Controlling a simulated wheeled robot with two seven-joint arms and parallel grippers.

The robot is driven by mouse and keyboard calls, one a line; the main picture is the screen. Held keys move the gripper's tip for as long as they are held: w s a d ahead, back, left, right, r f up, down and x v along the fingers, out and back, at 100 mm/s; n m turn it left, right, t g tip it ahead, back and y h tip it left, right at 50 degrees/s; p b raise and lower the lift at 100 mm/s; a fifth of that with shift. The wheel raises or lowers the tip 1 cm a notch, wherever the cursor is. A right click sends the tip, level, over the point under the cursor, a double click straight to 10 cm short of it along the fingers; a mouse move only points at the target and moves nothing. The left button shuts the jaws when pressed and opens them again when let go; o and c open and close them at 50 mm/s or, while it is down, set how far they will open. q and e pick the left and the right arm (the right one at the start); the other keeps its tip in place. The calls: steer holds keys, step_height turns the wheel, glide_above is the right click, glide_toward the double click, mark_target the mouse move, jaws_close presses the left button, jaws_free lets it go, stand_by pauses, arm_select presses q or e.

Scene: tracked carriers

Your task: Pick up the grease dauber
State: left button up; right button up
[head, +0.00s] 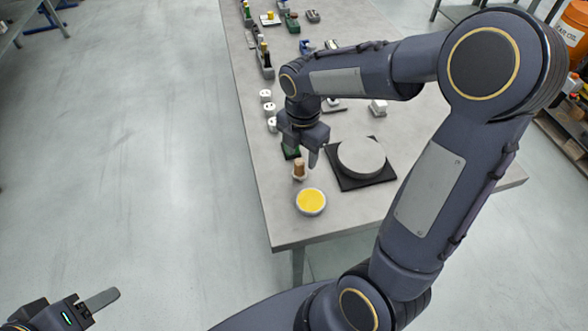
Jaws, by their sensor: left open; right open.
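The grease dauber (299,168) appears to be the small piece with a tan, wood-coloured top and a pale base. It stands near the left edge of the grey table, just behind a white bowl of yellow grease (311,201). My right gripper (304,152) is open, pointing down just above and behind the dauber in the picture. I cannot tell whether a finger touches it. Part of the gripper hides what lies behind it. My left gripper (95,306) is open, low at the bottom left, away from the table and partly cut off by the frame.
A grey round disc (361,157) lies on a black square mat (352,180) right of the dauber. White sockets (266,96) line the left table edge, and several small parts stand further back. The front of the table (290,232) is bare. An orange drum (575,30) stands at far right.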

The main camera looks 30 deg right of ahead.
mark_target(300, 161)
steer(key=f, duration=0.5)
steer(key=shift+w+a+f, duration=0.15)
steer(key=shift+w, duration=0.05)
steer(key=shift+c, duration=0.3)
jaws_close()
